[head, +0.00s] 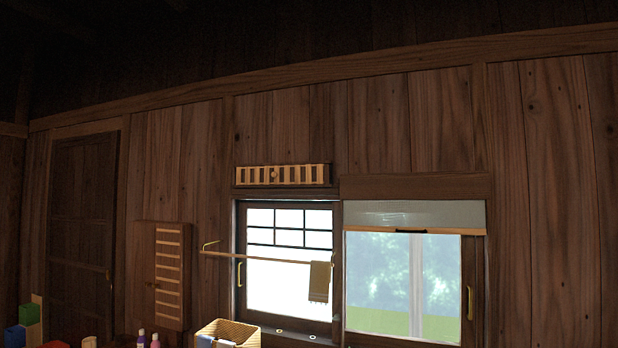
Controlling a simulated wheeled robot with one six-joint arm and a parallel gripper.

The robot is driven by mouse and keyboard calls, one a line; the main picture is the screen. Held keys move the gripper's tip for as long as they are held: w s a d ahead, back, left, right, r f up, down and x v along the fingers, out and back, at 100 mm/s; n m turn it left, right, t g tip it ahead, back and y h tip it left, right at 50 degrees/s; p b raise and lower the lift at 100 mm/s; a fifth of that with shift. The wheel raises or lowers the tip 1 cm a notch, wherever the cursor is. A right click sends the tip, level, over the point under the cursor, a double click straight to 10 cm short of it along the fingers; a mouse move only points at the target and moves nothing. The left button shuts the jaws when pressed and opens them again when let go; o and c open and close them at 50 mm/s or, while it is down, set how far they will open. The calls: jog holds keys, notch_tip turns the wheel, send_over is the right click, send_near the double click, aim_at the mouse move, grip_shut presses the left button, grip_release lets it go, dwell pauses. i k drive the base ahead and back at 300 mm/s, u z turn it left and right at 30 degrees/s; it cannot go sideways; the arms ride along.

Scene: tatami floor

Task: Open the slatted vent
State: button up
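The slatted vent (282,175) is a long, low wooden panel on the wall, just above the left window. It has light upright slats with dark gaps between them in a light frame. A small round knob (274,174) shows near its middle. My gripper is not in view.
Below the vent, a rod (260,260) with a hanging towel (319,282) crosses the left window (290,232). A slatted wooden cabinet (168,275) hangs at left. A basket (228,334), bottles and coloured blocks (29,314) sit low. A blind (415,214) covers the right window's top.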

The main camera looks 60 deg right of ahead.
aim_at(276, 174)
jog(key=z, duration=1.75)
jog(key=k, duration=0.45)
jog(key=u, duration=1.05)
jog(key=i, duration=2)
jog(key=z, duration=0.6)
